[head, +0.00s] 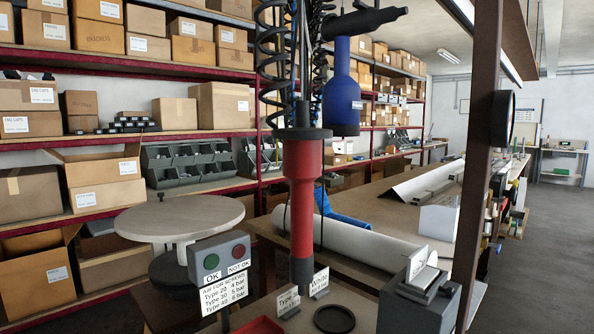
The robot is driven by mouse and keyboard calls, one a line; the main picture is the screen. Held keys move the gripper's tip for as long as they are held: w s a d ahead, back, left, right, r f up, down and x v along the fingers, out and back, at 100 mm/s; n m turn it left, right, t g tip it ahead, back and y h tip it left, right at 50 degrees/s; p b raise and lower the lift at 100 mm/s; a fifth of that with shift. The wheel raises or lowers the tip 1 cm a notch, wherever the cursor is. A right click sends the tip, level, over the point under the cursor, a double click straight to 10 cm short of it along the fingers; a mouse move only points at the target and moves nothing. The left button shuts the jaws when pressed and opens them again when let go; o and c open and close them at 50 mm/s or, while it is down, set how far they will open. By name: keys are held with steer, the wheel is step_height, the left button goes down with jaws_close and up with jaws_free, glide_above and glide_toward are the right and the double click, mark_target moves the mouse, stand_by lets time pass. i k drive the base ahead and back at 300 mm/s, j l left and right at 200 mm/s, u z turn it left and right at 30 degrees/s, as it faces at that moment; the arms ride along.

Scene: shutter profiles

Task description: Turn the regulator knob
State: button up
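No regulator knob can be made out for certain in the head view. A dark round thing (503,118) sits at the brown upright post, seen nearly edge-on; I cannot tell whether it is a gauge, a knob or something else. A card (224,288) headed as air for a screwdriver lists Type 20 4 bar, Type 30 5 bar and Type 40 6 bar. It sits below a grey box (222,258) with a green and a red button marked OK and NOT OK. My gripper is not in view.
A red hanging tool (303,190) and a blue one (342,88) hang over the bench on black coiled hoses. The brown post (478,160) stands at right. A round table (180,217) is at left.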

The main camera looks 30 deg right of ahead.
mark_target(511, 194)
steer(key=z, duration=1.3)
